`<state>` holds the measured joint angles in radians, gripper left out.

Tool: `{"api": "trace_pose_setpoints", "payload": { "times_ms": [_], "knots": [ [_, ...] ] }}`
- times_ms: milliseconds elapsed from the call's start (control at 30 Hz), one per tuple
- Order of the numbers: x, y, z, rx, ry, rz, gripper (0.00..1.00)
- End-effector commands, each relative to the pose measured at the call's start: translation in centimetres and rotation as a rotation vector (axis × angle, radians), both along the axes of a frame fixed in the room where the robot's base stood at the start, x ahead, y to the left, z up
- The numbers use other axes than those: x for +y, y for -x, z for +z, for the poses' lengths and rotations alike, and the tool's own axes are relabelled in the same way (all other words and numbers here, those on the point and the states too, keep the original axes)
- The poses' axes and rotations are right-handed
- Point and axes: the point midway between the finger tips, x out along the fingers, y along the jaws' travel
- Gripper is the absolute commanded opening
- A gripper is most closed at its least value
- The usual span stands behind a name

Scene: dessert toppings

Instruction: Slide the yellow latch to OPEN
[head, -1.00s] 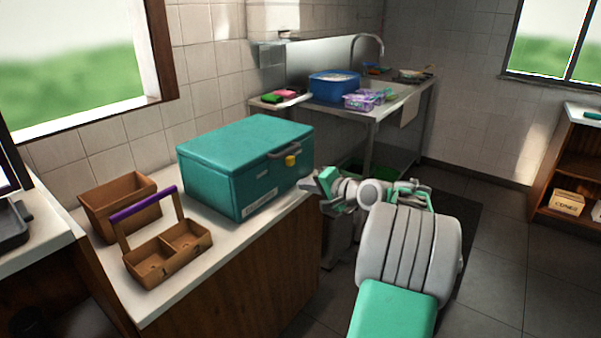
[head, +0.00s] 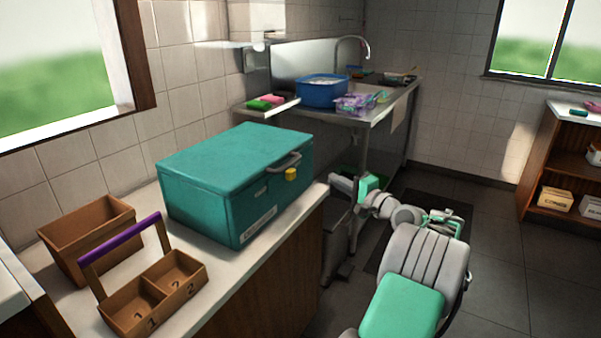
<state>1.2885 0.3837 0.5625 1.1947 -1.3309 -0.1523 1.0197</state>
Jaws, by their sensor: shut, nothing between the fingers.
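A teal box (head: 205,185) with a closed lid stands on the counter. The yellow latch (head: 290,174) sits on its front face, just below the grey handle (head: 284,161). Any lettering by the latch is too small to read. My gripper (head: 338,184) is to the right of the box, beyond the counter's edge and apart from the latch. It is shut and empty; its fingers show only small.
A wooden caddy with a purple handle (head: 120,240) and a brown wooden bin (head: 88,235) stand left of the box. A sink counter with a blue tub (head: 322,92) is behind. The counter's edge (head: 255,262) runs in front of the box.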

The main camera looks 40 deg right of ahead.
Motion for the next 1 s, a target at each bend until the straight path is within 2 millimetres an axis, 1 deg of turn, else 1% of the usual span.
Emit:
{"api": "trace_pose_setpoints", "payload": {
  "times_ms": [100,267,367,500,733,767,800,900,1000],
  "knots": [
    [0.5,-0.5,0.0,0.000,0.000,0.011,0.00],
    [0.6,-1.4,0.0,0.000,0.001,0.013,0.00],
    [0.7,-3.0,-0.1,0.000,0.001,0.014,0.00],
    [0.7,-6.0,-0.1,0.000,0.002,0.013,0.00],
    [0.6,-10.5,-0.1,0.001,0.002,0.010,0.00],
    [0.8,-10.5,0.0,0.000,0.001,0.010,0.00],
    [1.5,-10.1,0.0,0.001,0.001,0.008,0.00],
    [2.8,-9.5,0.1,0.000,0.001,0.007,0.00],
    [3.7,-9.2,0.0,0.001,0.000,0.006,0.00]
  ]
}}
